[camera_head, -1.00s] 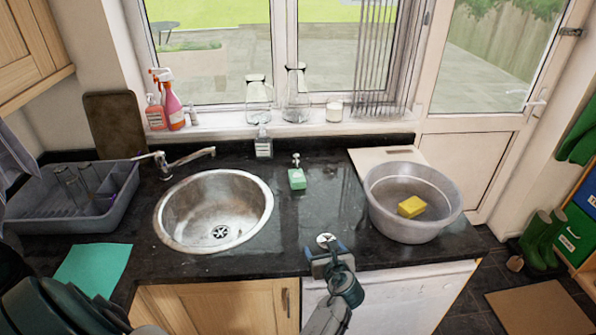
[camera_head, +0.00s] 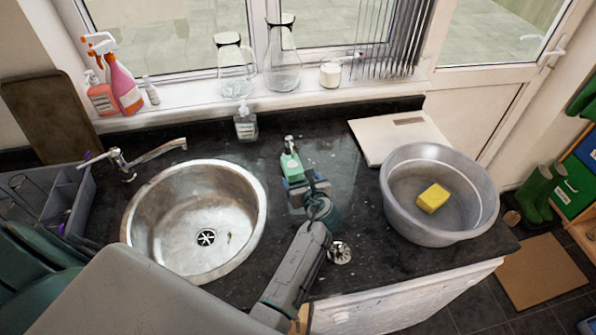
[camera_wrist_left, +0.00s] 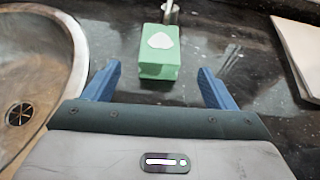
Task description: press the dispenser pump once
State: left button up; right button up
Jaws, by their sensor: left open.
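A green dispenser (camera_head: 290,167) with a metal pump on top stands on the dark counter, right of the sink. In the left wrist view, the green dispenser (camera_wrist_left: 160,58) lies just ahead, roughly centred between the fingers, and its pump is partly cut off at the top edge. My left gripper (camera_head: 304,184) is open and empty, close in front of the dispenser; its blue fingers spread to either side, and I cannot tell whether they touch it. My right gripper is not in view.
A clear pump bottle (camera_head: 245,124) stands behind, near the sill. The round sink (camera_head: 195,220) lies left, a grey basin (camera_head: 460,215) with a yellow sponge (camera_head: 433,198) right. A metal strainer (camera_head: 340,252) lies on the counter beside my arm. Counter behind the dispenser is bare.

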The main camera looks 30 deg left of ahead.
aim_at(294, 169)
pick_arm(q)
jog(key=shift+s+d+r, duration=0.2)
jog(key=shift+s+d, duration=0.05)
jog(key=shift+w+a+f, duration=0.15)
jog(key=b+x, duration=0.2)
jog(key=x, duration=0.1)
jog(key=shift+w+a+f, duration=0.2)
jog(key=shift+f, duration=0.15)
jog(key=b+x, duration=0.4)
jog(key=x, duration=0.2)
jog(key=shift+w+b, duration=0.1)
jog(key=shift+b, duration=0.2)
jog(key=shift+w+a, duration=0.3)
jog(key=shift+r, duration=0.1)
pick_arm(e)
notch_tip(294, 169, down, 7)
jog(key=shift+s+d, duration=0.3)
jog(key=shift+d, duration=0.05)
